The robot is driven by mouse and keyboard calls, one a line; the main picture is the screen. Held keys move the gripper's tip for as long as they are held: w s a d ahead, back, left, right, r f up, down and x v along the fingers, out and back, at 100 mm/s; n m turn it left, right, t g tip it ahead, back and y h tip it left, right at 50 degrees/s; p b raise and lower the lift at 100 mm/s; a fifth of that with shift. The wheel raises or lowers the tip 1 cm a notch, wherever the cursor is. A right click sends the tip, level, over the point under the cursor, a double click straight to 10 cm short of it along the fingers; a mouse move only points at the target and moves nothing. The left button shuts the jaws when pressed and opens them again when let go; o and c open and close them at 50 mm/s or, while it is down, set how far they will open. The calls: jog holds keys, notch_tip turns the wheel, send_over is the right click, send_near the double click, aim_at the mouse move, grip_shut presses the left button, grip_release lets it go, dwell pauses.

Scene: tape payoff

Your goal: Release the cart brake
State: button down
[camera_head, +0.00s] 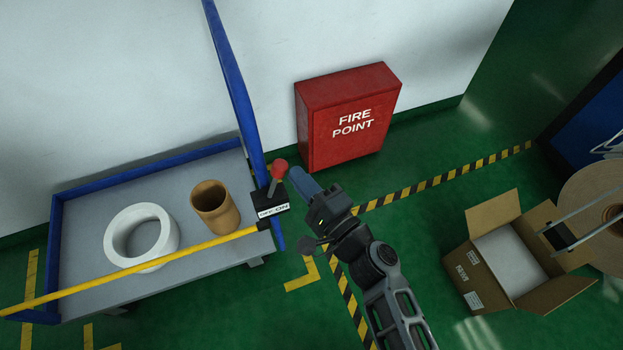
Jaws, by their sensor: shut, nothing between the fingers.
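The cart (190,262) is a grey platform with blue edges at the left. At its right end, by a blue post, a black brake box carries a lever with a red knob (279,169). A white label on the box (272,210) ends in "ON"; its first word is hard to read. The lever stands up from the box, tilted slightly right. My gripper (296,176) is shut and empty, its blue fingers just right of the red knob. Whether they touch the knob cannot be told.
A white tape roll (118,235) and a brown tube (228,216) stand on the cart. A yellow bar (75,286) crosses its front. A red fire point box (335,140) is behind my gripper. An open carton (480,278) and a large brown roll (579,200) are right.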

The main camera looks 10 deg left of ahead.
dwell(0.4)
jog(key=shift+s+a+r+n, duration=0.15)
jog(key=shift+a+r+n, duration=0.1)
jog(key=shift+n, duration=0.15)
jog(key=shift+a+g, duration=0.1)
jog(key=shift+g, duration=0.2)
jog(key=shift+s+a+r+n, duration=0.35)
jog(key=shift+a+n, duration=0.1)
jog(key=shift+n, duration=0.25)
jog(key=shift+s+a+r+n+g+h+p, duration=0.2)
jog(key=shift+s+a+n, duration=0.25)
jog(key=shift+a+n, duration=0.3)
jog(key=shift+s+a+r+n+g+h+p, duration=0.1)
jog(key=shift+s+a+n+h, duration=0.3)
jog(key=shift+a+n, duration=0.35)
jog(key=shift+s+a+r+n+g+h+p, duration=0.1)
jog(key=shift+s+a+n+h, duration=0.1)
jog(key=shift+s+a+n, duration=0.5)
jog(key=shift+w+a, duration=0.15)
jog(key=shift+a, duration=0.05)
